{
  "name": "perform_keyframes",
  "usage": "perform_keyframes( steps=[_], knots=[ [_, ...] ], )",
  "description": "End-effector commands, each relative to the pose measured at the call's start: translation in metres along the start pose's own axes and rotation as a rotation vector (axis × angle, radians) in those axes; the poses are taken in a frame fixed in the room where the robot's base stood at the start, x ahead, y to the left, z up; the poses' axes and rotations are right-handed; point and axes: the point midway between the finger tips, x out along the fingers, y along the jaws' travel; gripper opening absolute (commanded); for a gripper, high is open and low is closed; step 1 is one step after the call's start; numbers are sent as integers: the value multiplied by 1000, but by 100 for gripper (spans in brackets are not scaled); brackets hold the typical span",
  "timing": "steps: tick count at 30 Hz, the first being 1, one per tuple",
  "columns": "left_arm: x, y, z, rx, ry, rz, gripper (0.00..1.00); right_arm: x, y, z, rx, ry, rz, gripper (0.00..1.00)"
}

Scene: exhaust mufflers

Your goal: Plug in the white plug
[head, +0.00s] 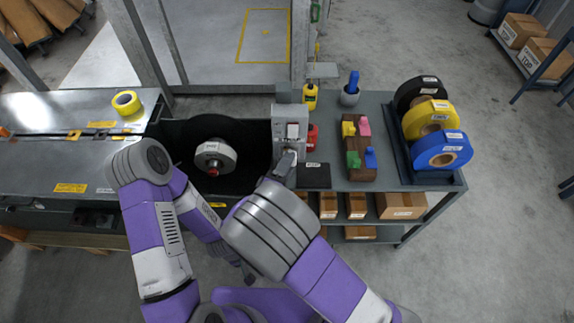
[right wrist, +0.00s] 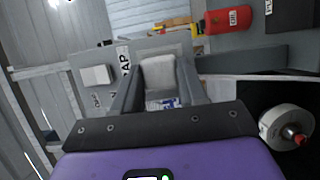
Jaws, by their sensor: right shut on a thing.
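The grey box (head: 284,117) stands at the back of the bench, with a white block (head: 293,130) on its front that also shows in the right wrist view (right wrist: 95,75). My right gripper (head: 287,165) is at the lower front of this box. In the right wrist view its two dark fingers (right wrist: 158,88) are shut on a pale block, the white plug (right wrist: 160,74). The plug's far end is toward the grey panel; I cannot tell whether it is seated. My left arm bends down at the left, and its gripper end is too obscured to read.
A white-faced reel (head: 214,157) with a red hub stands left of the box. Red (head: 312,138) and yellow (head: 310,97) bottles stand behind and right. A wooden block with coloured pegs (head: 360,148) and tape rolls (head: 440,150) are further right. A yellow tape roll (head: 127,102) lies left.

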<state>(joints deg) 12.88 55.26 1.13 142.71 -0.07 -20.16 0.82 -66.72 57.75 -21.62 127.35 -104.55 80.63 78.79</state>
Motion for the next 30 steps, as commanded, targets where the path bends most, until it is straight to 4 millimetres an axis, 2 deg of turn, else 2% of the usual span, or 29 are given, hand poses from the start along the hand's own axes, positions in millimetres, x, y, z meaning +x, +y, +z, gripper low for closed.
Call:
perform_keyframes(
  steps=[30],
  knots=[
    [6,-2,0,0,0,0,0,-1,0,-1,1,4,1,15]
  ],
)
